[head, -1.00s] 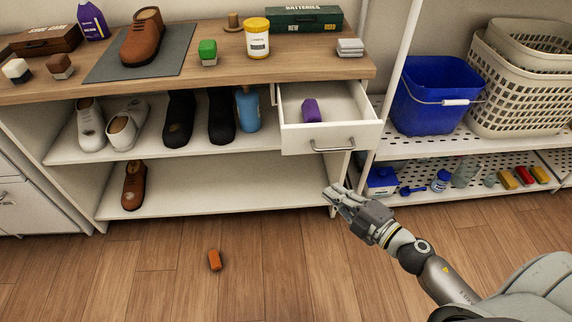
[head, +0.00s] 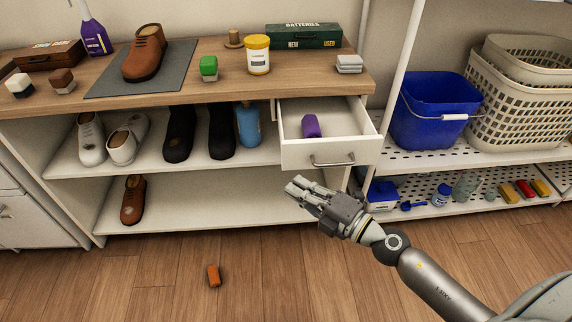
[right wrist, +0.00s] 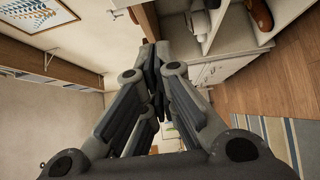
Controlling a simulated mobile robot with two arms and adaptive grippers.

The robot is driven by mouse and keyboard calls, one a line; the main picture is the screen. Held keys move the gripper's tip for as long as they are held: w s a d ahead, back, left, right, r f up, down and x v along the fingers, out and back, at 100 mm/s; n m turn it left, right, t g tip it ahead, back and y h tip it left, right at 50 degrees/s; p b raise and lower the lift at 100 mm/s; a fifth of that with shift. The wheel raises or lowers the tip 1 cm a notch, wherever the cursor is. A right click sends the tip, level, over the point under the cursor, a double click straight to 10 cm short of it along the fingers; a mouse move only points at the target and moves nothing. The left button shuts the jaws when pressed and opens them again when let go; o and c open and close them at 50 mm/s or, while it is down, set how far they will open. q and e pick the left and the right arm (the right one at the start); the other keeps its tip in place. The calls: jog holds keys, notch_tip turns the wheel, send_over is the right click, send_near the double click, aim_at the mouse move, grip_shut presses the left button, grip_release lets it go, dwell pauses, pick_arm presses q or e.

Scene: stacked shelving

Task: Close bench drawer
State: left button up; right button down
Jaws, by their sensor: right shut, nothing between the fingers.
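The white bench drawer (head: 297,154) stands pulled out under the right end of the bench top in the head view. Its metal bar handle (head: 332,160) is on the front, and a purple object (head: 311,126) lies inside. My right gripper (head: 292,185) is shut and empty. In the head view it appears just below the drawer front, its fingers pointing left, apart from the handle. In the right wrist view the fingers (right wrist: 158,62) are together with nothing between them. My left gripper is not in view.
The wooden bench top (head: 215,87) holds a brown shoe (head: 146,54), a yellow jar (head: 257,54) and other items. Shoes stand on the shelves below. A blue bucket (head: 432,108) is on the rack to the right. An orange block (head: 213,275) lies on the floor.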

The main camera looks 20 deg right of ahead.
aim_at(286, 168)
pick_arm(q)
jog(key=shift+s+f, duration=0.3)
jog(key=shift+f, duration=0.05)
pick_arm(e)
jog(key=shift+w+a, duration=0.25)
jog(key=shift+w, duration=1.5)
jog(key=shift+w+a, duration=0.2)
jog(key=shift+w, duration=1.5)
